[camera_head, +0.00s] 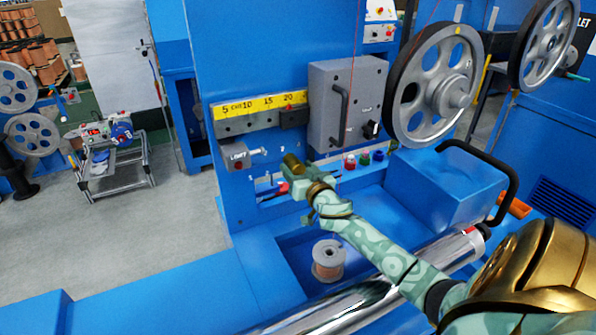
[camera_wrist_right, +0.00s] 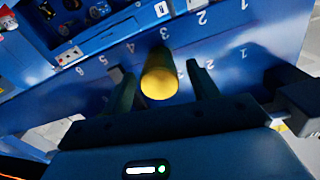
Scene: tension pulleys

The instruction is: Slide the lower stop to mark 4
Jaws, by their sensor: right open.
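The stop's knob is a brass cylinder (camera_head: 293,163) on the blue panel at the middle of the head view. In the right wrist view the same cylinder (camera_wrist_right: 160,78) points at the camera with its yellow end. My right gripper (camera_wrist_right: 163,82) is open, with one finger on each side of the cylinder and a gap showing at both sides. White numbers run along the panel behind it. The cylinder stands near the 3 (camera_wrist_right: 165,33) and the 4 (camera_wrist_right: 130,47) of one row; its exact mark cannot be told. My left gripper is not in view.
A yellow ruler (camera_head: 261,103) with a black slider (camera_head: 294,117) is above. A grey box (camera_head: 345,100) with a handle and a large pulley (camera_head: 437,85) stand to the right. A wire spool (camera_head: 328,262) and a shiny roller (camera_head: 365,297) lie below my arm.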

